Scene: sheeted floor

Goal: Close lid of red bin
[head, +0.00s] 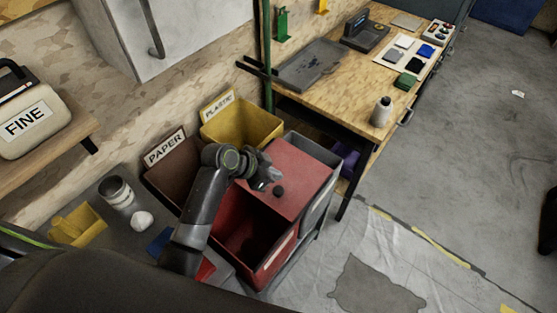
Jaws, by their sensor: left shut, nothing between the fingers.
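The red bin (268,264) stands in the lower middle of the head view, with a dark opening showing at its left part. My left arm comes up from below across the bin. The arm hides part of the bin's opening. My right gripper is not in view.
A yellow bin (247,124) and a PAPER sign (165,147) stand behind. A grey bin edge (322,196) borders the lid at right. A wooden workbench (335,93) with a bottle (381,111) is at upper right. The floor at right is mostly clear.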

